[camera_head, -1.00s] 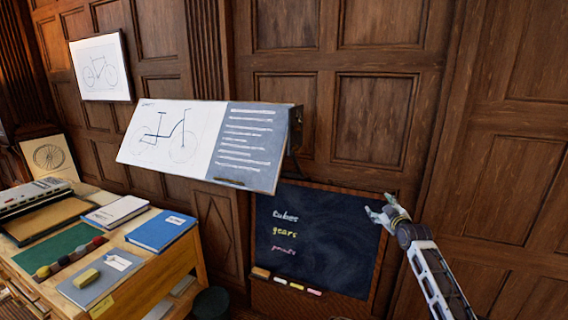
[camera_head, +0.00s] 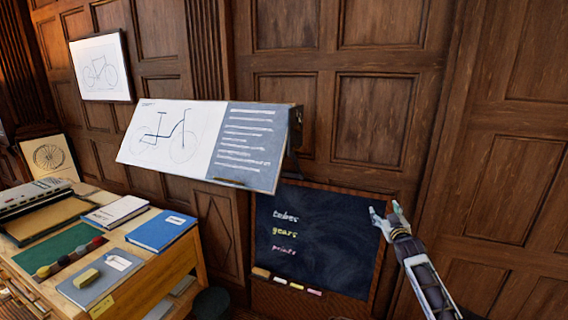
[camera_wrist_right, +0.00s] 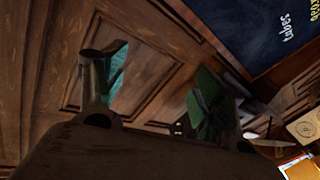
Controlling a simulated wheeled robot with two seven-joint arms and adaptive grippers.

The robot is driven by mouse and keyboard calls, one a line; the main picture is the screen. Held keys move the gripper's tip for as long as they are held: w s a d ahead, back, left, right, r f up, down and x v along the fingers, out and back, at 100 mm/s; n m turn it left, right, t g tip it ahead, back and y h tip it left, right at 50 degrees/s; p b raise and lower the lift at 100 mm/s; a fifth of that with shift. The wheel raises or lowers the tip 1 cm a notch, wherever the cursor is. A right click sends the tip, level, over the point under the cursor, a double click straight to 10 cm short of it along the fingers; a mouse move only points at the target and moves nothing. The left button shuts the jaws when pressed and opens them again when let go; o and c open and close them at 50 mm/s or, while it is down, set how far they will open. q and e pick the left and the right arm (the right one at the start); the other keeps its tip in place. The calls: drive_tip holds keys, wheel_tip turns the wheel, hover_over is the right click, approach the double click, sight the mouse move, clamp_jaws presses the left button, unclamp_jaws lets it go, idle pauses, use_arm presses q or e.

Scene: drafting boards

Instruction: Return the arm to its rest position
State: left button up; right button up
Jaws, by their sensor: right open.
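My right gripper (camera_head: 384,214) is open and empty in the head view, with its two fingers spread upward. It appears in front of the right edge of the chalkboard (camera_head: 330,235), and I cannot tell how far apart they are. In the right wrist view the two fingers of my right gripper (camera_wrist_right: 155,90) stand apart with only wall panelling between them. My right arm (camera_head: 428,285) comes in from the bottom right. My left gripper is not in view.
A tilted drafting board (camera_head: 250,150) with a bicycle drawing is above the chalkboard. A wooden desk (camera_head: 150,275) with a blue book (camera_head: 160,232), a grey folder and an eraser stands at left. Bare wood panelling (camera_head: 510,180) fills the right.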

drive_tip(key=s+a+f+g, duration=0.15)
drive_tip(key=s+f, duration=0.25)
drive_tip(key=f, duration=1)
drive_tip(key=s+a+f+g, duration=0.1)
drive_tip(key=s+f+g, duration=0.3)
drive_tip(key=f, duration=1)
drive_tip(key=s+a+f+g, duration=0.3)
drive_tip(key=s+f, duration=1.6)
drive_tip(key=f, duration=0.4)
drive_tip(key=s+a+f+g, duration=0.1)
drive_tip(key=s+f+g, duration=0.1)
drive_tip(key=s+f, duration=0.45)
drive_tip(key=s+a+f+g+y, duration=0.1)
drive_tip(key=s+f, duration=0.3)
drive_tip(key=s, duration=0.6)
drive_tip(key=s+a+f+g, duration=0.1)
drive_tip(key=s+f+g, duration=0.1)
drive_tip(key=s+f, duration=0.45)
drive_tip(key=s+a+f+g, duration=0.1)
drive_tip(key=s+a+f, duration=0.1)
drive_tip(key=s, duration=1.1)
drive_tip(key=s+a+f+g, duration=0.2)
drive_tip(key=s+f, duration=0.1)
drive_tip(key=s, duration=1)
drive_tip(key=shift+s+m, duration=0.4)
